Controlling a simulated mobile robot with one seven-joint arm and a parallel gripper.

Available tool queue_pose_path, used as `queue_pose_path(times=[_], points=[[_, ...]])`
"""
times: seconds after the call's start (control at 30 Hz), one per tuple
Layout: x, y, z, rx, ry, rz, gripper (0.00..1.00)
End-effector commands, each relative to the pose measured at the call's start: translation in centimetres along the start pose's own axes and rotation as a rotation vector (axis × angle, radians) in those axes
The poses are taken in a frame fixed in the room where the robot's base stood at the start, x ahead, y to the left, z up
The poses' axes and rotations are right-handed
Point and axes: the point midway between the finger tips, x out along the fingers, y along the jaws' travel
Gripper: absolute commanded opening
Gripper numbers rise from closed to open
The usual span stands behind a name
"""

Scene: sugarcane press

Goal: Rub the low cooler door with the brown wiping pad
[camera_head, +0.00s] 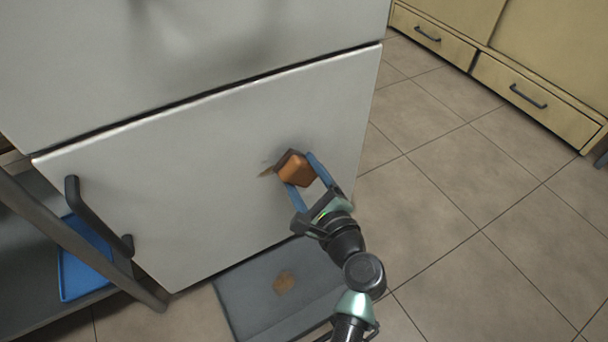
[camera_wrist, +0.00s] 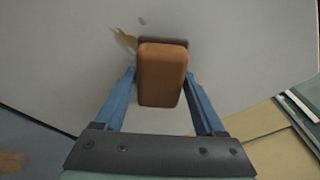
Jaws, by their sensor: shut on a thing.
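The low cooler door (camera_head: 200,165) is a pale grey panel below a seam, with a dark handle (camera_head: 92,215) at its left. My gripper (camera_head: 306,182) is in front of the door's right part, with its blue fingers shut on the brown wiping pad (camera_head: 295,169). In the wrist view the pad (camera_wrist: 162,75) sits between the fingertips, its far end at or very near the door face (camera_wrist: 230,50); exact contact is hard to tell. A small brownish stain (camera_head: 266,172) shows on the door just left of the pad, and also in the wrist view (camera_wrist: 125,38).
A dark grey mat (camera_head: 245,290) with a brown spot lies on the tiled floor below the door. A metal shelf (camera_head: 40,205) with a blue tray (camera_head: 78,272) stands at left. Yellow drawers (camera_head: 530,95) stand at the back right. The tiled floor at right is clear.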

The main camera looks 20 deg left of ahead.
Motion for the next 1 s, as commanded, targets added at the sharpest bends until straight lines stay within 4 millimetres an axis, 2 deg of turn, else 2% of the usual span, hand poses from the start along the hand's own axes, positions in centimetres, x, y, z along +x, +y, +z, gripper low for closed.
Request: queue_pose_path(times=[0.73,1.0], points=[[1.5,0.0,0.3,-0.001,-0.001,0.000,0.27],[1.3,0.6,1.0,0.001,-0.001,0.001,0.27]])
